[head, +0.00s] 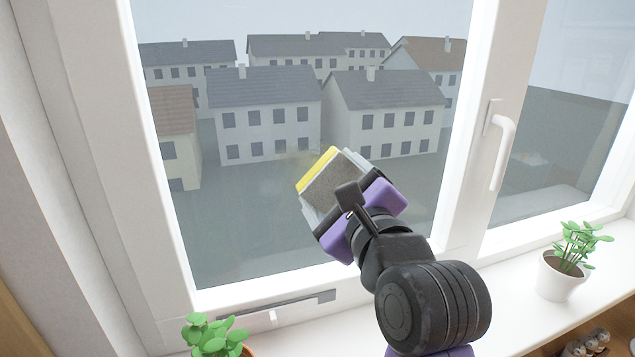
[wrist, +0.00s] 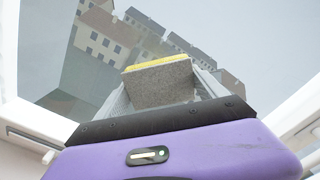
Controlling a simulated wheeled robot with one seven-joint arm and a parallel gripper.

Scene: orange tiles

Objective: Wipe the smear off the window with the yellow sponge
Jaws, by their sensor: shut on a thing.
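My gripper (head: 332,186) is shut on the yellow sponge (head: 318,169), which has a grey-brown face towards me and a yellow layer on the side facing the glass. The sponge also shows between the fingers in the wrist view (wrist: 160,80). The window (head: 240,225) fills the middle of the head view, and the sponge is in front of its pane; whether it touches the glass I cannot tell. A faint brownish smear (head: 300,156) seems to show on the glass just above and left of the sponge; part of it may be hidden behind the sponge.
A white window handle (head: 502,150) is on the frame at right. A potted plant (head: 564,275) stands on the sill at right, and another plant (head: 212,337) is at the lower left. A grey-and-white latch bar (head: 275,307) lies along the bottom frame. The pane left of the sponge is clear.

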